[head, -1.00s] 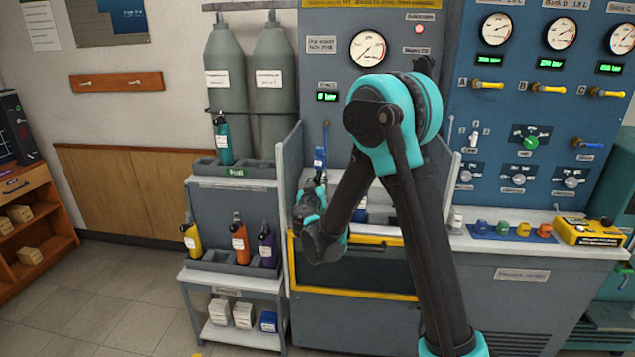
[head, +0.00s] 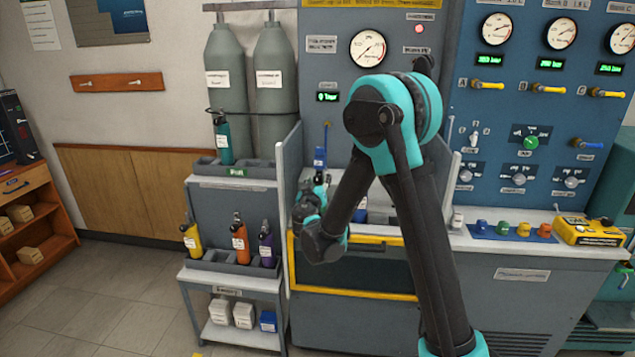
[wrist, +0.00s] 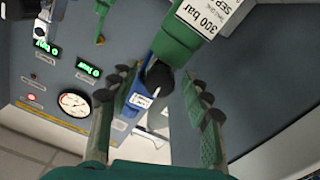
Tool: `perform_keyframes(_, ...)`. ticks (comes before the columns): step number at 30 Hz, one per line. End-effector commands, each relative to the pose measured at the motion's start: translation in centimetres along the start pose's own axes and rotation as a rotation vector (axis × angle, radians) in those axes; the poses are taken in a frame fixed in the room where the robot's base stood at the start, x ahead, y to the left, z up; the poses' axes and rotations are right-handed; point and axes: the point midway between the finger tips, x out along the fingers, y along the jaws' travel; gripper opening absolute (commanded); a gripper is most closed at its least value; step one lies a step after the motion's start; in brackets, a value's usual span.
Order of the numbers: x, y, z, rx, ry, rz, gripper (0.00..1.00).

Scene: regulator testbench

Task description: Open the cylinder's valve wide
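The cylinder in the wrist view is a green bottle (wrist: 188,35) with a white "300 bar" label, seen upside down at the top. Its black valve knob (wrist: 158,76) is below its neck, beside a blue fitting (wrist: 136,104) with a white tag. My gripper (wrist: 165,92) is open, with a padded finger on each side of the knob and visible gaps to it. In the head view my gripper (head: 318,188) is at the left of the bench opening, where my arm hides most of this cylinder. A blue part (head: 320,158) shows just above it.
A grey side panel (head: 287,215) stands close left of my gripper, and a yellow-edged front (head: 362,293) is below. A rack (head: 225,264) holds yellow, orange and purple bottles. The panel gauge (head: 368,49) is above a green display (head: 328,97).

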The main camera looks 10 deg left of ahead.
Motion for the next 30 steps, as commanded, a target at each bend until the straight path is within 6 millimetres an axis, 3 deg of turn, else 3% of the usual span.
perform_keyframes(6,-0.2,0.0,0.0,0.0,0.0,0.0,0.48)
perform_keyframes(10,-1.3,-0.1,0.0,0.0,0.001,-0.002,0.48)
perform_keyframes(24,-10.1,-0.1,0.0,0.0,0.001,-0.003,0.48)
perform_keyframes(30,-11.8,-0.1,0.0,0.0,0.0,-0.001,0.48)
